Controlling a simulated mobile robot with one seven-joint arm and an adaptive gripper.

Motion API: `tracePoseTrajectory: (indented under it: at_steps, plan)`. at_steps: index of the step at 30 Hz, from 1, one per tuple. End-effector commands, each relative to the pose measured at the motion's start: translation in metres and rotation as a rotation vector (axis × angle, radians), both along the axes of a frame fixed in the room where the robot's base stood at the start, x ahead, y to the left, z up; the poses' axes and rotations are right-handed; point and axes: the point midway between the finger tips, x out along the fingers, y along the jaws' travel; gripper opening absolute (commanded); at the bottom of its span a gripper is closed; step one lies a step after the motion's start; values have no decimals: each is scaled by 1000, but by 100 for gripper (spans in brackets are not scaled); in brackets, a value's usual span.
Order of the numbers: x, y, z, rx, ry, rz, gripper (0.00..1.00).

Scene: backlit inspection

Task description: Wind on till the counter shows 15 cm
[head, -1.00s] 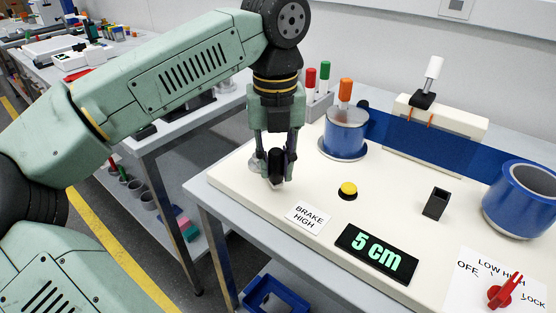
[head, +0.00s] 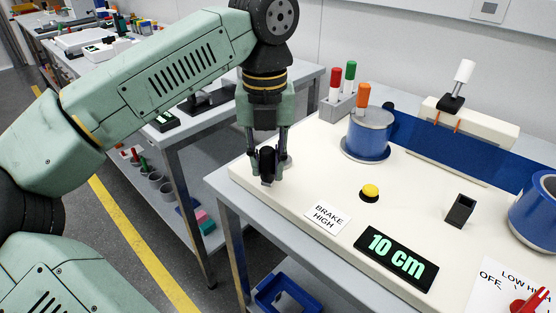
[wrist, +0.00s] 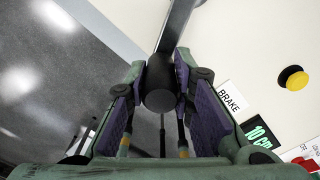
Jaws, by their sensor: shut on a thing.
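My gripper (head: 267,168) is shut on the black crank knob (wrist: 160,98) at the left end of the cream board (head: 300,187). In the wrist view the knob sits between the fingers, and the dark crank arm (wrist: 178,30) runs up from it. The counter (head: 396,258) reads 10 cm in green. A blue strip (head: 432,138) runs between a left drum (head: 368,138) and a blue roll (head: 540,212) cut off at the right edge. The fingers hide part of the crank in the head view.
A yellow button (head: 370,191) stands right of my gripper, near a BRAKE HIGH label (head: 326,218). A red selector (head: 530,303) is partly cut off at bottom right. A small black holder (head: 460,210) and a white-handled lever (head: 460,85) stand farther right.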

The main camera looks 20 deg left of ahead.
Motion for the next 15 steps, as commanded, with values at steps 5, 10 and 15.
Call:
tracePoseTrajectory:
  at_steps: [5,10,15]
  plan:
    - [1,11,1,0,-8,3,2]
    - [1,11,1,-1,-8,2,2]
    - [2,13,1,-2,-8,2,2]
